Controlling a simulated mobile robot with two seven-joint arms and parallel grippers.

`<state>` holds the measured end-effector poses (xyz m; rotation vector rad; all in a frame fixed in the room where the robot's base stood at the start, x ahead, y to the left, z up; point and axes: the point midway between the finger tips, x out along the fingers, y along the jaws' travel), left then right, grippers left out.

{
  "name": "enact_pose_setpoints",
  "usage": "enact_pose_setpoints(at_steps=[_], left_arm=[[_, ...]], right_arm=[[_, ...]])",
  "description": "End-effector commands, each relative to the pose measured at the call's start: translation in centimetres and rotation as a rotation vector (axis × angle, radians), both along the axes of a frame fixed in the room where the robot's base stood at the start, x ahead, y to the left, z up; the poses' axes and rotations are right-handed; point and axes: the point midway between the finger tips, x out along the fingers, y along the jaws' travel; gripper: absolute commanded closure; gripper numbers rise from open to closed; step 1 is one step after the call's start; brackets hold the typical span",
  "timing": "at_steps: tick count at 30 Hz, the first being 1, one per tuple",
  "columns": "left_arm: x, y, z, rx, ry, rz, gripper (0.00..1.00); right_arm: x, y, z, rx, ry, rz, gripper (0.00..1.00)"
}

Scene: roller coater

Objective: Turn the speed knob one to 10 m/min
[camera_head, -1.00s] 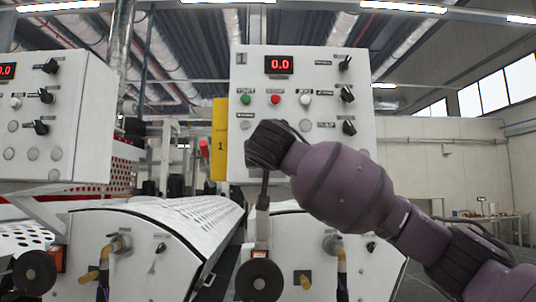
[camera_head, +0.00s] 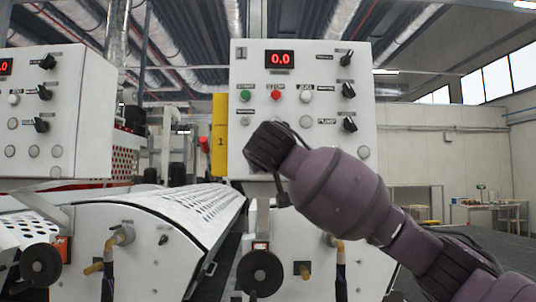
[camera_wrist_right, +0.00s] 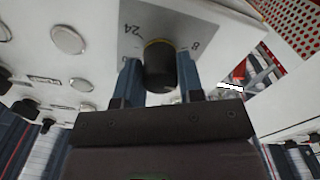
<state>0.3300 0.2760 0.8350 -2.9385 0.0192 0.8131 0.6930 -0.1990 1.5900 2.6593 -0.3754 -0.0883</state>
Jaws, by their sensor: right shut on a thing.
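The speed knob (camera_wrist_right: 160,70) is a black round knob on a grey dial plate with printed numbers, 24 and 8 among them, in the right wrist view. The blue fingers of my right gripper (camera_wrist_right: 158,76) stand on both sides of it, shut on it. I cannot read its setting. In the head view my right gripper (camera_head: 268,148) is at the lower left of the white panel marked 1 (camera_head: 345,165), and it hides the knob. The panel's red display (camera_head: 280,59) reads 0.0. My left gripper is not in view.
The panel has a green button (camera_head: 245,95), a red button (camera_head: 276,95) and several black selector knobs at its right side. A yellow strip (camera_head: 220,140) stands at its left edge. A second white panel (camera_head: 90,110) is at the left. Rollers and handwheels lie below.

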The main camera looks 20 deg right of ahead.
Motion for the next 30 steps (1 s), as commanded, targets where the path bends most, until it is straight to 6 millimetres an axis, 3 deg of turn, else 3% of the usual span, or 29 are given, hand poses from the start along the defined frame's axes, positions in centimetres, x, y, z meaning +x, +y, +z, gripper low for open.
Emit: enact_pose_setpoints(at_steps=[7, 8, 13, 23, 30], left_arm=[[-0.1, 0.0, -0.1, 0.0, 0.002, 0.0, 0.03], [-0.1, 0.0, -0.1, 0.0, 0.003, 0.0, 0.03], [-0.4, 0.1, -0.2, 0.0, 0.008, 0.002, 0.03], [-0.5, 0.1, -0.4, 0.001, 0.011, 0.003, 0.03], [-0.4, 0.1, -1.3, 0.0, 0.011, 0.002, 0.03]], right_arm=[[0.0, 0.0, -0.1, 0.0, 0.001, 0.0, 0.89], [0.0, 0.0, -0.1, 0.0, 0.001, 0.0, 0.63], [0.0, 0.0, 0.0, 0.0, 0.001, 0.0, 0.4], [-0.3, 0.1, 0.0, 0.001, -0.001, 0.001, 0.4], [-3.4, 1.1, -0.2, 0.002, -0.002, 0.004, 0.4]])
